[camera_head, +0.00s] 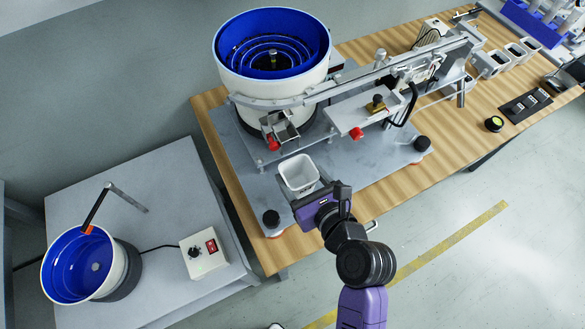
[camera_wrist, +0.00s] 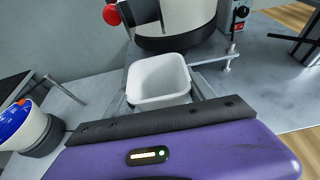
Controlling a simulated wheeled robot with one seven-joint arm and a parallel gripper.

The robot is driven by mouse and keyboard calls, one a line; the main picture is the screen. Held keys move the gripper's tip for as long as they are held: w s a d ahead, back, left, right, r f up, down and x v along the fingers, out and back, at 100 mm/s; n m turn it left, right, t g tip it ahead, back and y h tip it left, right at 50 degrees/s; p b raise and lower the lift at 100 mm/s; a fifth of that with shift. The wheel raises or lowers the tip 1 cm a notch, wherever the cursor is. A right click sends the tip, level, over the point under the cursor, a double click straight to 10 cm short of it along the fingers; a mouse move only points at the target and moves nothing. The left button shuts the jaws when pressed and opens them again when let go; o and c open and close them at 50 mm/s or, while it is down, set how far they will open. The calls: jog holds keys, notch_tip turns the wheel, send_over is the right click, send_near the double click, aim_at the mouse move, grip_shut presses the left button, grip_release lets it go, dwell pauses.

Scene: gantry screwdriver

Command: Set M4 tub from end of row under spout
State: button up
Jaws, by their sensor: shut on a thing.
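A white square tub (camera_head: 299,173), empty inside, is at the front left of the grey machine plate. My gripper (camera_head: 318,197) is at its near side and shut on it. In the wrist view the tub (camera_wrist: 158,82) stands upright just beyond the dark gripper edge, which hides its near lower part. The metal spout (camera_head: 281,131) with a red knob hangs from the bowl feeder's rim, behind and slightly left of the tub. The spout also shows at the top of the wrist view (camera_wrist: 140,10). I cannot tell whether the tub touches the plate. No label is readable.
The large blue-lined bowl feeder (camera_head: 272,60) stands behind the spout. A slide with a red knob (camera_head: 355,132) is to the right. Black feet (camera_head: 271,218) mark the plate's corners. Several small tubs (camera_head: 500,58) stand in a row at far right. A small bowl feeder (camera_head: 90,265) is left.

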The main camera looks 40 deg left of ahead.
aim_at(292, 173)
jog(key=shift+w+a, duration=0.25)
jog(key=shift+a, duration=0.35)
jog(key=shift+w+a, duration=0.2)
jog(key=shift+a, duration=0.35)
jog(key=shift+w+a+f, duration=0.1)
jog(key=shift+a+f, duration=0.05)
jog(key=shift+f, duration=0.75)
jog(key=shift+w+a+f, duration=0.1)
jog(key=shift+a+f, duration=0.05)
jog(key=shift+f, duration=0.75)
jog(key=o, duration=1.4)
jog(key=shift+f, duration=0.15)
jog(key=shift+c, duration=0.2)
jog(key=shift+s+r, duration=0.1)
jog(key=shift+r, duration=0.1)
jog(key=v, duration=1.2)
